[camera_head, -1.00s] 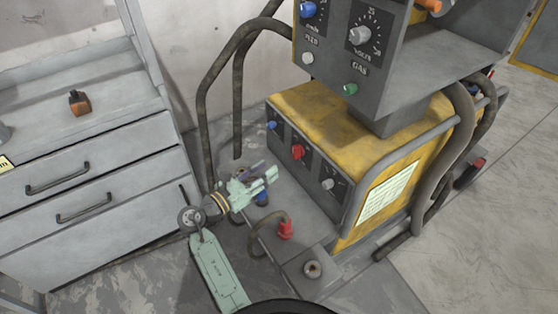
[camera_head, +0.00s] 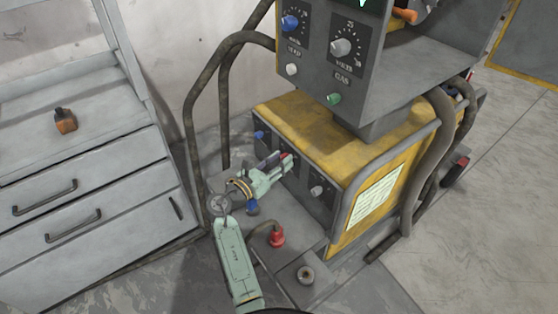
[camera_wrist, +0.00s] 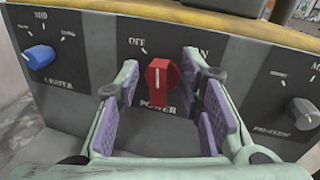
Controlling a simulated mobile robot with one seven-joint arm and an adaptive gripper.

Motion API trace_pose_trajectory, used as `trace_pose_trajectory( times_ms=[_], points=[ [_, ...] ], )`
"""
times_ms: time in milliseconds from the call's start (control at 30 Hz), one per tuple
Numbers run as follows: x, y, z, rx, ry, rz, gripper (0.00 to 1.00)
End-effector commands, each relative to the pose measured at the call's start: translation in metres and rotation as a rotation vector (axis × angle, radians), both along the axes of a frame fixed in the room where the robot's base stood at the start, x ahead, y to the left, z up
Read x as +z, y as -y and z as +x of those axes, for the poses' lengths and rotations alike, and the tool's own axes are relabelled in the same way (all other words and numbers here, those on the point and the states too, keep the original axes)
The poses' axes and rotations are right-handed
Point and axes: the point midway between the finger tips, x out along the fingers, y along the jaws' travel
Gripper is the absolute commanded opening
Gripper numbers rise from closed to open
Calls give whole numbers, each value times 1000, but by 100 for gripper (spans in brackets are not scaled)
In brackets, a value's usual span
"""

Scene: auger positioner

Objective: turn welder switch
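The welder (camera_head: 335,150) is a yellow and grey machine in the middle of the head view. Its red power switch (camera_wrist: 158,76) shows in the wrist view on the dark front panel, under the marks OFF and a partly hidden ON. The switch's white line points about straight up. My gripper (camera_wrist: 162,95), with purple pads, is open, one finger on each side of the switch; I cannot tell whether either touches it. In the head view my gripper (camera_head: 278,170) is at the welder's front panel and mostly hides the red switch.
A blue crater knob (camera_wrist: 39,57) is left of the switch and a grey knob (camera_wrist: 305,112) is right of it. A red plug (camera_head: 277,237) with a cable stands below my gripper. A grey drawer cabinet (camera_head: 90,190) is at left.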

Motion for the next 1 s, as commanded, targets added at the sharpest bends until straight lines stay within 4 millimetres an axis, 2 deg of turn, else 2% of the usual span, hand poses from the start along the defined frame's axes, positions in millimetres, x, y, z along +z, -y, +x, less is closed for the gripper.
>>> trace_pose_trajectory(
  times_ms=[200,700,1000],
  points=[
    [0,0,0,0,0,0,34],
    [0,0,0,0,0,0,1],
    [0,0,0,0,1,1,0]
  ],
)
